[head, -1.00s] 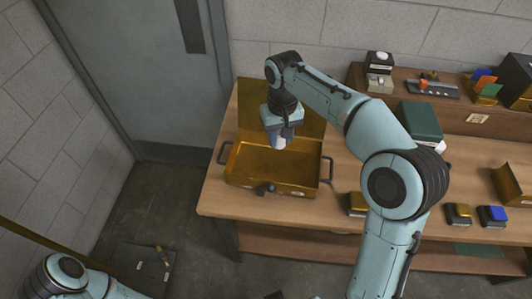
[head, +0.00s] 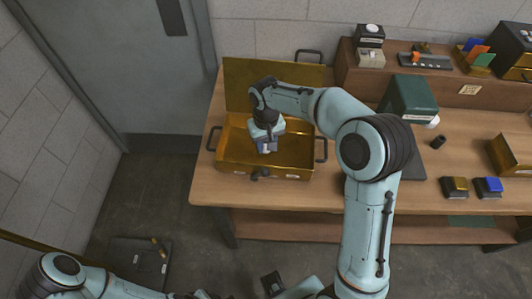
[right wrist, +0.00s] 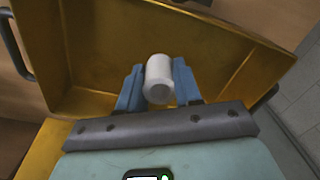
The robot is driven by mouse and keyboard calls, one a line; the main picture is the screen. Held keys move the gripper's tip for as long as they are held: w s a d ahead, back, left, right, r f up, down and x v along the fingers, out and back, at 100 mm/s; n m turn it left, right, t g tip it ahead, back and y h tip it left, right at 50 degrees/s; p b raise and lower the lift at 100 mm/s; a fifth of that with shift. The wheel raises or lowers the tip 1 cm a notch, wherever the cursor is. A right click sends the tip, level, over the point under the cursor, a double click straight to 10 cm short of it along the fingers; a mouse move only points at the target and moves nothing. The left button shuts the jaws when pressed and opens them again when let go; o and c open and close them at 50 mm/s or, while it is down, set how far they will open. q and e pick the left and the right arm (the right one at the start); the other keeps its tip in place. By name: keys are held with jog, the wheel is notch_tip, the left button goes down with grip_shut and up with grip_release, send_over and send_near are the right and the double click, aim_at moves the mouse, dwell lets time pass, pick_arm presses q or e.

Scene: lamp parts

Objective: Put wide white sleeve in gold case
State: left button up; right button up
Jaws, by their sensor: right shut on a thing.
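The gold case (head: 234,165) stands open on the wooden table, its lid (head: 240,78) raised at the back. My right gripper (head: 266,147) is over the case's open inside, pointing down. In the right wrist view, the right gripper (right wrist: 158,82) is shut on the wide white sleeve (right wrist: 159,72), a short white cylinder held between the two blue fingers. The case (right wrist: 95,55) fills the background behind the sleeve there. I cannot tell whether the sleeve touches the case floor. My left arm shows at the bottom left, but its gripper is not in view.
A green box (head: 409,98) stands right of the case, with a small dark cylinder (head: 438,142) near it. A yellow-topped block (head: 455,187) and a blue-topped block (head: 488,187) sit near the front edge. A raised shelf (head: 455,93) runs along the back.

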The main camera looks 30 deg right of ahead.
aim_at(266, 159)
notch_tip(266, 159, down, 6)
jog(key=shift+r, duration=0.25)
jog(key=shift+f+b, duration=0.15)
jog(key=shift+b, duration=0.15)
jog(key=o, duration=1)
